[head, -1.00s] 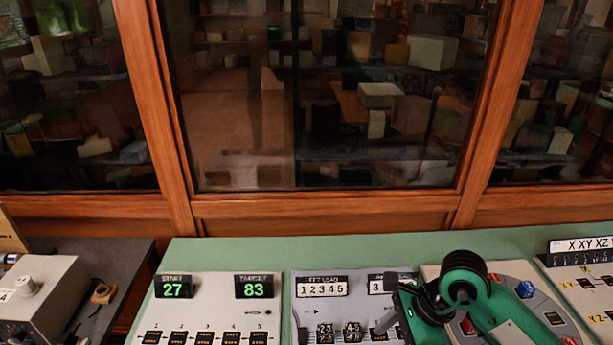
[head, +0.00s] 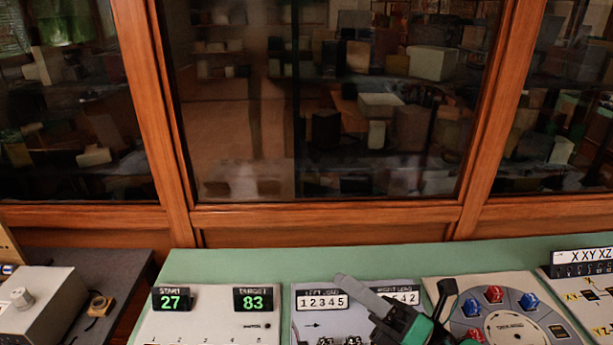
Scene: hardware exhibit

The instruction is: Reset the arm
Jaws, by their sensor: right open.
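My right gripper (head: 394,284) comes in from the bottom edge, right of centre, over the console. Its jaws are open, with a grey finger to the left and a black finger to the right, and I see nothing between them. The grey finger overlaps the load panel (head: 312,318) and hides part of its right display. The black finger is beside the round dial (head: 518,328) with red and blue pieces. The green and black arm behind the gripper is mostly cut off by the bottom edge. My left gripper is not in view.
The green console (head: 215,262) also bears a panel with displays reading 27 (head: 174,299) and 83 (head: 253,298). A lettered panel (head: 585,272) is at the far right. A grey box (head: 40,305) stands at left. Wood-framed glass (head: 330,110) rises behind.

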